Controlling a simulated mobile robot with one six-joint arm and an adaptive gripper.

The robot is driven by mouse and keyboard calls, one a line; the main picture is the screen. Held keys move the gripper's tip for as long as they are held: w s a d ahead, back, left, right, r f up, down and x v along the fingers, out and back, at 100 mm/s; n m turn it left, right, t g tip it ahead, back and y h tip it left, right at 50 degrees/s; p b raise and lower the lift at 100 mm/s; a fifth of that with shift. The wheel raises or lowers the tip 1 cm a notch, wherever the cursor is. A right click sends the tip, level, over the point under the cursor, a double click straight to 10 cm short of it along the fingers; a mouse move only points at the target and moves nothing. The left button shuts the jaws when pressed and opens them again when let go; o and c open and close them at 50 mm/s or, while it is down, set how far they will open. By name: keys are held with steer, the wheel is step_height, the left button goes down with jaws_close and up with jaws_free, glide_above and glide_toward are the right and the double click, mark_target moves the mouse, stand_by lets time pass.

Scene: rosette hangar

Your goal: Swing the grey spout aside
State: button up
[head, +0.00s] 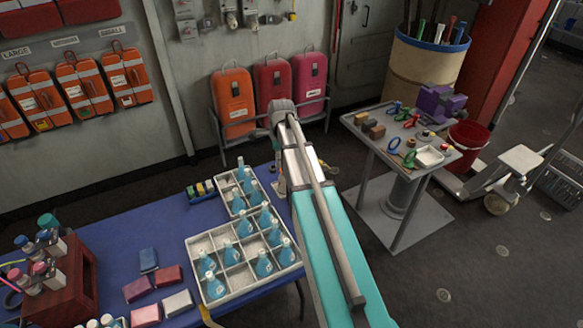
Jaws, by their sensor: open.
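I cannot make out the grey spout for certain. Small grey fittings (231,14) are mounted on the back wall, but their shapes are too small and cut off by the top edge to tell whether one is a spout. A long teal and grey form, which looks like my arm, reaches up through the middle of the head view, with a thin grey bar along it. I cannot tell whether that bar belongs to my arm. My gripper's fingers cannot be made out, and no contact with a spout shows.
A blue table (130,258) at left carries a pale divided crate (197,243) of blue bottles, a red box (72,283) and several small blocks. A grey stand (368,147) at right holds tools. Beside it are a barrel (421,75) and a red bucket (469,137).

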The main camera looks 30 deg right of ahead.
steer(key=w+d+m, duration=0.7)
steer(key=d+m, duration=0.4)
steer(key=shift+w+m+y, duration=0.3)
steer(key=shift+m, duration=0.1)
steer(key=shift+f+b, duration=0.25)
steer(key=shift+b, duration=0.05)
steer(key=f+b, duration=0.4)
steer(key=a+f+b, duration=0.1)
steer(key=f+b, duration=0.3)
steer(key=a+f+b, duration=0.1)
steer(key=f+b, duration=0.4)
steer(key=shift+s+a+f, duration=0.1)
steer(key=shift+s, duration=0.1)
stand_by(0.4)
jaws_close()
